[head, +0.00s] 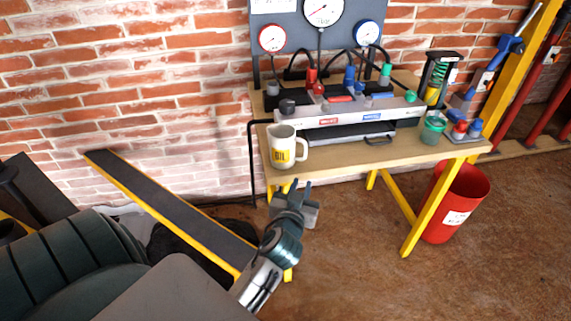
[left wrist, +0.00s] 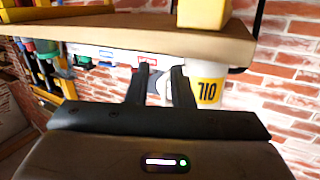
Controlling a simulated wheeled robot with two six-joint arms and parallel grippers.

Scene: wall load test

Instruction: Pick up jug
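The jug is a white mug-like vessel (head: 282,157) with a yellow band marked OIL. It stands upright at the front left of the wooden workbench (head: 345,165), with its handle on the right side. My left gripper (head: 296,186) is in front of the bench edge, just below the jug in the head view. Its two fingers are apart and empty. In the left wrist view, which appears upside down, the jug (left wrist: 208,95) is right of the fingers (left wrist: 158,75). Part of its white handle shows between them; contact cannot be seen. My right gripper is not in view.
A grey and white test rig (head: 350,115) with hoses and gauges stands behind the jug. A spring device (head: 438,80) and a green cup (head: 433,130) are on the right of the bench. A red bin (head: 460,200) stands on the floor. A dark yellow-edged ramp (head: 170,205) lies left.

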